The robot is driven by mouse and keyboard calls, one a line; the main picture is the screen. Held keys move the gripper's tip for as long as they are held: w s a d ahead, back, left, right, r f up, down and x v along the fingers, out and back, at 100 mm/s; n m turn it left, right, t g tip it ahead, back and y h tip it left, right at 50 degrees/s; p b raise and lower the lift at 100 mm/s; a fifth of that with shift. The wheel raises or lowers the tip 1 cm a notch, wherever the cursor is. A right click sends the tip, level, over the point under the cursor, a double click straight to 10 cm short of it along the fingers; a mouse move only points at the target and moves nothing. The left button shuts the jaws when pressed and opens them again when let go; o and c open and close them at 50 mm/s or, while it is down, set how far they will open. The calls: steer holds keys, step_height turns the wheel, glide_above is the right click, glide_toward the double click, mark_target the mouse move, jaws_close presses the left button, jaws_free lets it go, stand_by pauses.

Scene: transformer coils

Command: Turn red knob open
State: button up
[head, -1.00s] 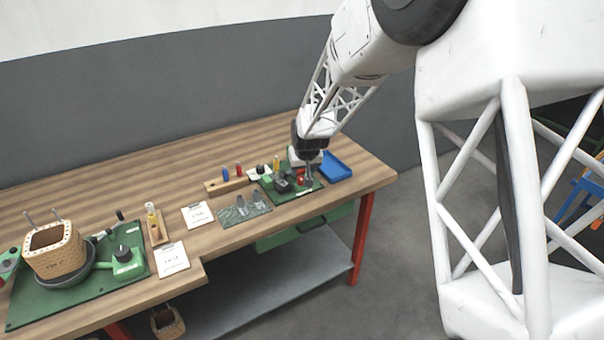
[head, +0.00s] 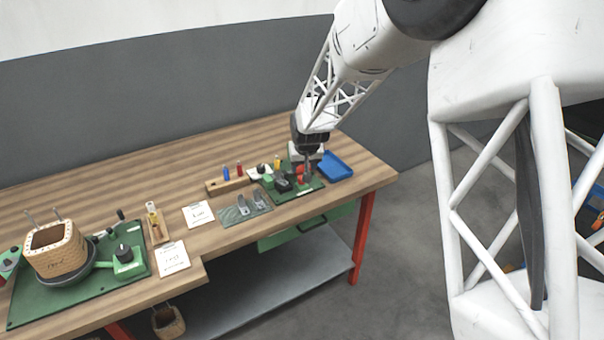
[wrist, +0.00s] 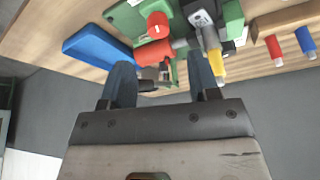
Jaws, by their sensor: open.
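The red knob (wrist: 154,51) shows in the wrist view, on a small device on a green board, just ahead of my fingers. A second red cylindrical part (wrist: 158,25) sits right beside it. In the head view a small patch of red (head: 300,179) shows beside my gripper. My gripper (wrist: 165,82) is open, with its two dark fingers on either side of the space below the red knob. I cannot tell whether a finger touches it. In the head view my gripper (head: 307,172) points down over the green board (head: 311,186) and hides part of the device.
A blue tray (head: 335,166) lies close to the right of the board. A wooden rack (head: 228,184) with red and blue pegs stands to the left. A yellow-handled part (wrist: 216,63) stands near the right finger. Grey clips (head: 250,203) lie on a mat at the front left.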

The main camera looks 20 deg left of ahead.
mark_target(301, 176)
steer(key=shift+s+a+m+h, duration=0.1)
steer(key=shift+a+m+h, duration=0.35)
steer(key=shift+m, duration=0.95)
steer(key=shift+w+a+m+h, duration=0.1)
steer(key=shift+a+m+h, duration=0.35)
steer(key=shift+m, duration=0.95)
steer(key=shift+s+a+m+h, duration=0.15)
steer(key=shift+m+h, duration=0.55)
steer(key=shift+m, duration=0.7)
steer(key=shift+t, duration=0.3)
steer(key=shift+x, duration=3.85)
steer(key=shift+c, duration=0.2)
steer(key=c, duration=0.9)
